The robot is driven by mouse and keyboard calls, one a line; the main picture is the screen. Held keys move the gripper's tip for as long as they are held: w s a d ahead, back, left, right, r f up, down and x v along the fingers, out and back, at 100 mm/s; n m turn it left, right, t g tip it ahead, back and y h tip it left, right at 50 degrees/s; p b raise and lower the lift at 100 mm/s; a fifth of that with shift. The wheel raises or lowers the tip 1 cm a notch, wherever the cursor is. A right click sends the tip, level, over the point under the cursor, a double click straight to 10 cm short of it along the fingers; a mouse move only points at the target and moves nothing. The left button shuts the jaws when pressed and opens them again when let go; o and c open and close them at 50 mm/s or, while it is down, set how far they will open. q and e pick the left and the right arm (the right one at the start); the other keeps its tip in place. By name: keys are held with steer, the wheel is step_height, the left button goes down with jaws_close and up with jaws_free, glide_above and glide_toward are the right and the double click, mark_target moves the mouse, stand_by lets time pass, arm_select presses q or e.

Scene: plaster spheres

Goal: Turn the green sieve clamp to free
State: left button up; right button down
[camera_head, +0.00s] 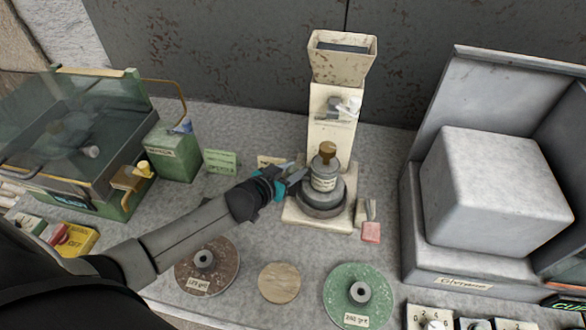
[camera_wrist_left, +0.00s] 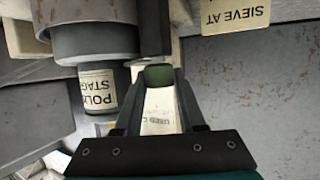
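A small green piece, seemingly the sieve clamp (camera_wrist_left: 158,75), shows in the left wrist view between the tips of my left gripper (camera_wrist_left: 160,88). The two fingers stand apart, one on each side of it. Whether they press on it, I cannot tell. In the head view my left gripper (camera_head: 291,173) is just left of the grey pot on the cream stand (camera_head: 331,135), and the green piece is not distinguishable there. A "SIEVE AT" label (camera_wrist_left: 234,14) hangs at the upper right of the wrist view. My right gripper is not in view.
The grey labelled pot (camera_head: 325,184) with a brown knob stands close right of my gripper. A pink block (camera_head: 370,232) lies beside the stand. Discs, one brown (camera_head: 207,280) and one green (camera_head: 358,309), lie in front. A large grey cabinet (camera_head: 430,269) is at right.

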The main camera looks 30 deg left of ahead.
arm_select(q)
jaws_close()
